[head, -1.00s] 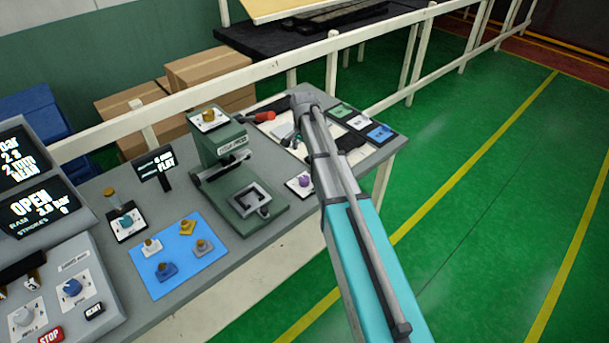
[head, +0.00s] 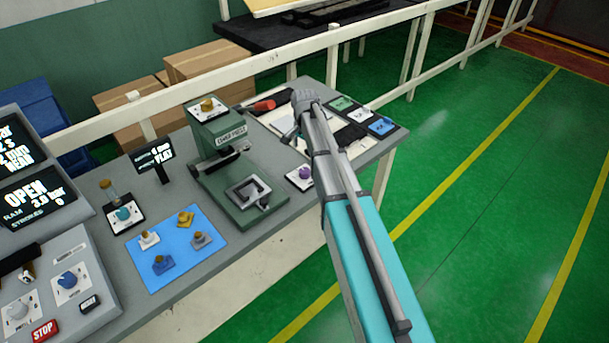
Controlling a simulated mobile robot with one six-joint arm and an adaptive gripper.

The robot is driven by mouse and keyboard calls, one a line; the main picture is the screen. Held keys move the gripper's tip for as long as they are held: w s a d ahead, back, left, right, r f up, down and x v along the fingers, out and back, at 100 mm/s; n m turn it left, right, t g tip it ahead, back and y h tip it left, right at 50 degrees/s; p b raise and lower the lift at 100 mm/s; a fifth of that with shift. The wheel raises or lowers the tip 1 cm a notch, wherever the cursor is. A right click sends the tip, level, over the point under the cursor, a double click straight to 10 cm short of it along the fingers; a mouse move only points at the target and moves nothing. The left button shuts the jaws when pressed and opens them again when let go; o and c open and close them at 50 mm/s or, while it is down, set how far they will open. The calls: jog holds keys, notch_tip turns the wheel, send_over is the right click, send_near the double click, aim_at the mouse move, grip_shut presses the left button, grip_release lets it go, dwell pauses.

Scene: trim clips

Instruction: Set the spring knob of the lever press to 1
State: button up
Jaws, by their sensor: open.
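The green lever press (head: 236,165) stands upright on the grey bench, left of my arm. A yellow-brown knob (head: 207,105) sits on a white dial plate on its top. A purple knob (head: 305,172) on a small plate lies right of its base, and a teal knob (head: 123,213) on another plate is to its left. Their markings are too small to read, so I cannot tell which is the spring knob or its setting. My gripper (head: 290,137) is open, partly hidden by my wrist, over the bench right of the press and apart from the knobs.
A blue mat (head: 182,274) with several small knob-like parts lies in front. A control console (head: 48,285) is at left, and a small display (head: 155,158) stands behind. A red-handled tool (head: 264,105) and labelled tiles (head: 382,126) lie at the far end. A white rail (head: 240,75) runs behind.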

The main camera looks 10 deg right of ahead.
aim_at(304, 170)
jog(key=shift+f+b, duration=5.2)
jog(key=shift+f, duration=0.25)
jog(key=c, duration=1.1)
jog(key=shift+c, duration=0.2)
jog(key=shift+n, duration=0.4)
jog(key=n, duration=1.1)
